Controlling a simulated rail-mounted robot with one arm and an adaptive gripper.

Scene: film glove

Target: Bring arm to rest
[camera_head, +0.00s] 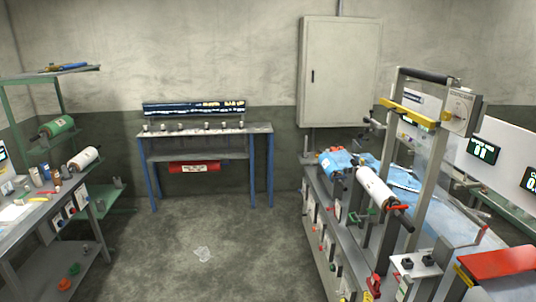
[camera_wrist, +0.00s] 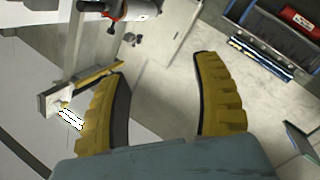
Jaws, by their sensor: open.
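My gripper (camera_wrist: 162,66) shows in the wrist view with its two yellow ribbed fingers spread wide. My arm and gripper do not show in the head view.
The machine (camera_head: 375,215) with a white roll (camera_head: 377,188) and upright frame fills the right. A blue-legged table (camera_head: 205,131) stands at the back wall beside a grey cabinet (camera_head: 338,75). A workbench (camera_head: 28,222) is at left.

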